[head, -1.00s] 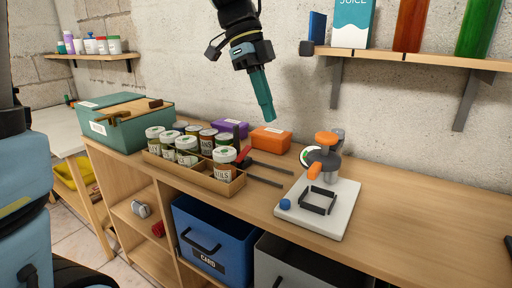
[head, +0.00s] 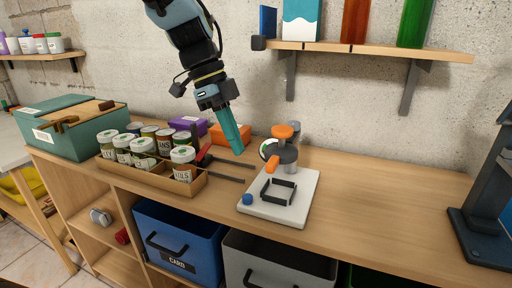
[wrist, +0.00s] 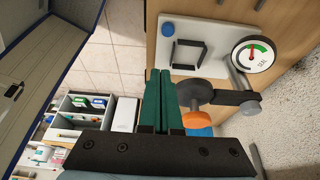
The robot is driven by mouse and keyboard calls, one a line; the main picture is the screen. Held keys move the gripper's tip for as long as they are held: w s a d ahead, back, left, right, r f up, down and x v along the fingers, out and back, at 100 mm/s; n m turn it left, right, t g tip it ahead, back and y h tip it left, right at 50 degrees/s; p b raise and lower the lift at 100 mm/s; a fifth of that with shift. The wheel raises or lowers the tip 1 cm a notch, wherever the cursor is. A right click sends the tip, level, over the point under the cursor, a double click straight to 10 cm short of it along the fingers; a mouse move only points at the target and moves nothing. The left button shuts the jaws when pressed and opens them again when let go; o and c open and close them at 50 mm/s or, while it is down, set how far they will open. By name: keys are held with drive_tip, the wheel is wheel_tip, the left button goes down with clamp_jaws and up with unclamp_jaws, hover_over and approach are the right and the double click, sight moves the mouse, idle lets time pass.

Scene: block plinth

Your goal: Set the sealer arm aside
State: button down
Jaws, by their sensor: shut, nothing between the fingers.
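The sealer stands on the counter as a white base plate (head: 300,206) with a black square frame (head: 279,192) and a blue knob (head: 247,199). Its grey arm (head: 287,156) has orange ends and sits over the back of the plate. The arm also shows in the wrist view (wrist: 232,97), beside a round dial (wrist: 253,53). My gripper (head: 239,151) has teal fingers, shut and empty. It points down, just left of the sealer arm and apart from it in the head view. In the wrist view its fingertips (wrist: 160,73) lie left of an orange knob (wrist: 197,118).
A cardboard tray (head: 180,187) of jars stands left, with dark-handled tools behind it. Purple and orange boxes (head: 230,133) lie at the back. A blue stand (head: 488,195) is at the far right. The counter between it and the sealer is clear (head: 385,205).

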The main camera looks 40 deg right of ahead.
sight(284, 146)
drive_tip(key=shift+s+d+f+p, duration=0.25)
drive_tip(key=shift+s+d, duration=0.15)
drive_tip(key=shift+s, duration=0.25)
drive_tip(key=shift+s+d+f+p, duration=0.3)
drive_tip(key=shift+s+d, duration=0.1)
drive_tip(key=shift+s, duration=0.25)
drive_tip(key=shift+s+d+f+p, duration=0.25)
drive_tip(key=shift+s+d, duration=0.15)
drive_tip(key=shift+s, duration=0.25)
